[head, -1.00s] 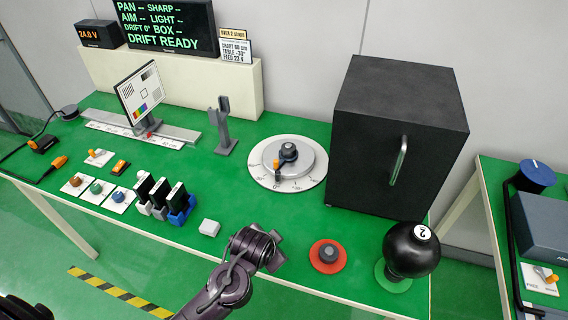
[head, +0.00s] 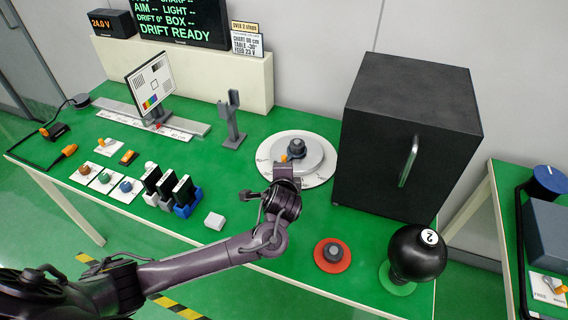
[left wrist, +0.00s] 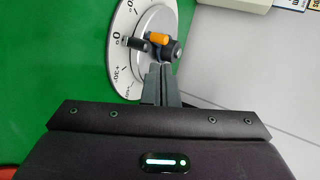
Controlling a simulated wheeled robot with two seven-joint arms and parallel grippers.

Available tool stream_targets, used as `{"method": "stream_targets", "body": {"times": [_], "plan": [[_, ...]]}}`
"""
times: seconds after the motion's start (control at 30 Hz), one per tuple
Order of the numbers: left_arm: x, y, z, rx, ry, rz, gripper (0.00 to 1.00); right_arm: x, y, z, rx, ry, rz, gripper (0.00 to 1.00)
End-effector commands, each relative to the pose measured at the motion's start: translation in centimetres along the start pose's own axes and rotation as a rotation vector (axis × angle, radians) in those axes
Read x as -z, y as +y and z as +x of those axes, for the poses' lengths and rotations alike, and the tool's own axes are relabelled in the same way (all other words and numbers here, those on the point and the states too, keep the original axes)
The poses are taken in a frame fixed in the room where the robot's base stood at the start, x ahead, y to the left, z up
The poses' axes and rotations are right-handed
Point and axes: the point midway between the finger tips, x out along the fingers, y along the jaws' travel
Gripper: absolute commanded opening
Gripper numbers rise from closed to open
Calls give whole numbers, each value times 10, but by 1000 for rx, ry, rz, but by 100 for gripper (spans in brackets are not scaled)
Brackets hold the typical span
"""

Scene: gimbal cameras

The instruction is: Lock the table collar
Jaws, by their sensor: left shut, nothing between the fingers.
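The round turntable (head: 318,158) is a grey disc on a white scale ring, at the table's middle back in the head view. A dark knob (head: 297,147) stands at its centre, with a small orange collar lever (head: 284,158) beside it. In the left wrist view the orange lever (left wrist: 158,38) sits beside the dark knob (left wrist: 178,52), near a black pointer (left wrist: 136,43). My left gripper (head: 286,170) is shut and empty, at the near side of the disc. Its fingertips (left wrist: 160,68) appear just short of the knob and lever; contact cannot be told. My right gripper is out of view.
A black box (head: 400,140) with a metal handle stands right of the turntable. A grey upright post (head: 233,120) is to the left. A red-based knob (head: 333,253) and black ball (head: 418,253) are at the front right. Bare green table lies between.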

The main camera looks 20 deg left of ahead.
Motion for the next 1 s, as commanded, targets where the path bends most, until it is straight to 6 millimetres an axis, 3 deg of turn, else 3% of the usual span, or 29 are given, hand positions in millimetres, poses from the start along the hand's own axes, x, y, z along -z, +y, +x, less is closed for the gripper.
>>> {"method": "stream_targets", "body": {"times": [0.17, 0.7, 1.0], "plan": [[0, 0, 7, -1, -2, -2, 0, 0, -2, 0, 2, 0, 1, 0], [0, 0, 90, -1, -2, -3, 0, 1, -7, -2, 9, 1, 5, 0], [0, 1, 100, -3, 1, -3, 0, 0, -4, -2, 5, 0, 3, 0]]}}
